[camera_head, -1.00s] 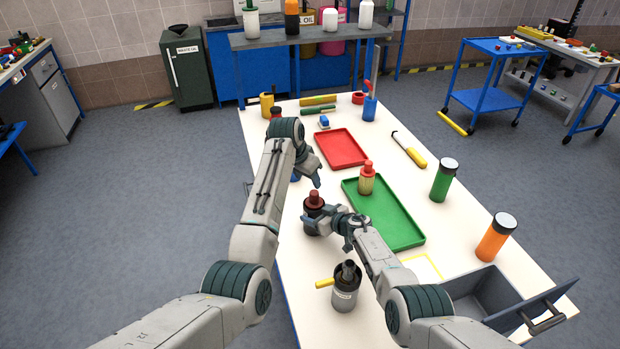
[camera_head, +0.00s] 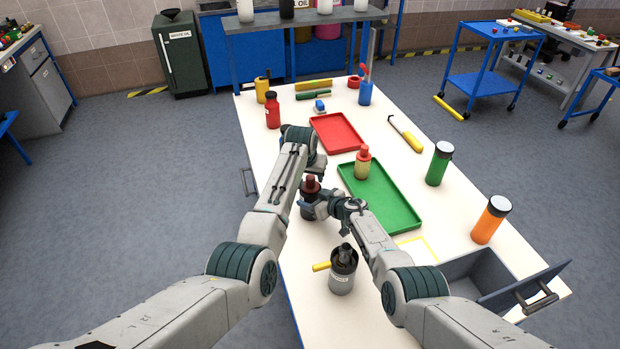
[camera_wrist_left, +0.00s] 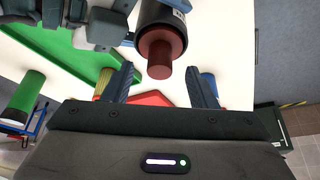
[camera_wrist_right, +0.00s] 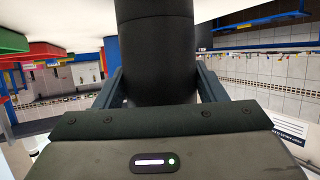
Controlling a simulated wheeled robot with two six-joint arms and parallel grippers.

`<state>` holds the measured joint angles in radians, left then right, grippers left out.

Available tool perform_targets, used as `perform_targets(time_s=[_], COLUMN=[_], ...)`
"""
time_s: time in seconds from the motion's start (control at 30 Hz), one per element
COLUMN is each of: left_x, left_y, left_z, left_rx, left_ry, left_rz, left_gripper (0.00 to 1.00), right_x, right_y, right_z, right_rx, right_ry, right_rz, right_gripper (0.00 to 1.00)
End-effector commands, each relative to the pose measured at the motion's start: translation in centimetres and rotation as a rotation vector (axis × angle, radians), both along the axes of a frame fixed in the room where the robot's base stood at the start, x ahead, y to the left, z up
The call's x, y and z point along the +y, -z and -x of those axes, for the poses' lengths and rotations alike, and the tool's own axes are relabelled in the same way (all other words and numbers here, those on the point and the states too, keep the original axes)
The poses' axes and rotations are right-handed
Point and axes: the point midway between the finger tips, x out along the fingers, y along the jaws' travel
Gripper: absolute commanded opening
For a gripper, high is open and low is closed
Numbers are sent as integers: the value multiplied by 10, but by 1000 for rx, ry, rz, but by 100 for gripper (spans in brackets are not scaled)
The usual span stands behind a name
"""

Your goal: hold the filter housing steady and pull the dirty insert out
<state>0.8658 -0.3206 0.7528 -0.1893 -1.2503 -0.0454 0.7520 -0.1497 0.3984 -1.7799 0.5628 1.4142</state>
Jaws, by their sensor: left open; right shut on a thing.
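The filter housing (camera_head: 309,206) is a dark cylinder standing on the white table, left of the green tray. The dirty insert (camera_head: 311,184) is dark red-brown, and its knob shows at the housing's top; it also shows in the left wrist view (camera_wrist_left: 160,58). My right gripper (camera_head: 312,208) is shut around the side of the housing, which fills the middle of the right wrist view (camera_wrist_right: 155,60). My left gripper (camera_wrist_left: 160,88) is open, its two fingers apart on either side below the insert's knob, not touching it. In the head view my left arm partly hides its fingers.
A green tray (camera_head: 408,220) holds a cream insert with a red top (camera_head: 363,163). A red tray (camera_head: 322,122) lies behind. A grey canister with a yellow handle (camera_head: 342,278) stands in front. A grey open bin (camera_head: 462,269) is at the right front.

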Motion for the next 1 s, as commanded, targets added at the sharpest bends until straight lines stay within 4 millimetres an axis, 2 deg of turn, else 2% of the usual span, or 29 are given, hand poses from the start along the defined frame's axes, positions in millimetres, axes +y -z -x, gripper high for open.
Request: perform_targets(time_s=[0.3, 0.7, 0.77, 0.97, 1.0], left_x=[-3, -3, -3, -3, -3], left_y=[23, 27, 27, 27, 27], left_z=[-10, -11, -11, -11, -11], left_rx=[0, 0, 0, 0, 0], left_ry=[0, 0, 0, 0, 0], left_rz=[0, 1, 0, 0, 0], left_gripper=[52, 52, 42, 3, 3], right_x=[0, 0, 0, 0, 0], right_y=[0, 0, 0, 0, 0], right_z=[0, 0, 0, 0, 0], right_rx=[0, 0, 0, 0, 0], right_ry=[0, 0, 0, 0, 0], right_rz=[0, 0, 0, 0, 0], right_gripper=[36, 36, 36, 36, 36])
